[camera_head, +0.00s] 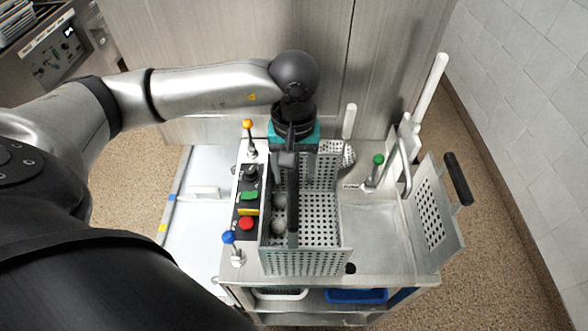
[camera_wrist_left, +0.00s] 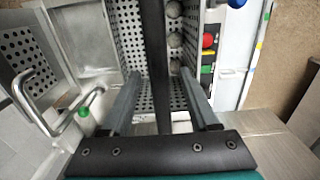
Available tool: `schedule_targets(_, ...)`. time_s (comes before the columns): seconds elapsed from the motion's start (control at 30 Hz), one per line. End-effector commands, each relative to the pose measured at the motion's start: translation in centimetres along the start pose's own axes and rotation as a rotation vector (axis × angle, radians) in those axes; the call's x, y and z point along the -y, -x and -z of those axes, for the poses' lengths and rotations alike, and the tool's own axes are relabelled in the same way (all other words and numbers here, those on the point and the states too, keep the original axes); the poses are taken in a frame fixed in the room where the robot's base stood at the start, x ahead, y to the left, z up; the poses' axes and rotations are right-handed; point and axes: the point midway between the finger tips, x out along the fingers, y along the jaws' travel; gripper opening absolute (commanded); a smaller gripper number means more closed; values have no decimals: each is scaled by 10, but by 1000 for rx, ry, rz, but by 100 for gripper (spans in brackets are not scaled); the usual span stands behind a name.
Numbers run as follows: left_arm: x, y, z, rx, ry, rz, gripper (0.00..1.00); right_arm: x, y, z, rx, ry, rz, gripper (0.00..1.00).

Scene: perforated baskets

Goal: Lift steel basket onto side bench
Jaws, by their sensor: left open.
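The steel basket (camera_head: 305,262) has perforated walls and floor and sits on the metal worktop beside a control panel. Round grey balls (camera_head: 279,224) lie along its left side. A dark handle bar (camera_head: 293,215) runs lengthwise over it. My left gripper (camera_head: 291,160) is over the basket's far end. In the left wrist view, its fingers (camera_wrist_left: 160,78) are apart, with the handle bar (camera_wrist_left: 154,50) between them and the perforated basket floor (camera_wrist_left: 188,92) below. I cannot tell whether either finger touches the bar. My right gripper is not in view.
A tilted perforated panel with a black handle (camera_head: 458,178) stands at right. A blue bin (camera_head: 356,296) is underneath. Cabinet doors (camera_head: 400,60) close off the back.

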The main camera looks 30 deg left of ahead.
Motion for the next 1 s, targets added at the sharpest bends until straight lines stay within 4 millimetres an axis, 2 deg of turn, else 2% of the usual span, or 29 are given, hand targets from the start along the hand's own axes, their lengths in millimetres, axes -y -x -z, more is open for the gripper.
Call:
schedule_targets(0.13, 0, 3, 0, 2, 0, 1, 61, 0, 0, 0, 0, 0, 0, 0)
schedule_targets(0.23, 0, 15, 1, -2, 0, -2, 61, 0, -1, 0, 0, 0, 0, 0)
schedule_targets(0.7, -1, 121, 1, -5, 0, -4, 61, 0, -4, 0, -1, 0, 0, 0)
schedule_targets(0.83, -1, 140, 0, -2, 0, -3, 61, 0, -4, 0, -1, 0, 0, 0)
schedule_targets(1.0, 0, 151, 0, -1, 0, -1, 61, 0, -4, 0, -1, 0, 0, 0)
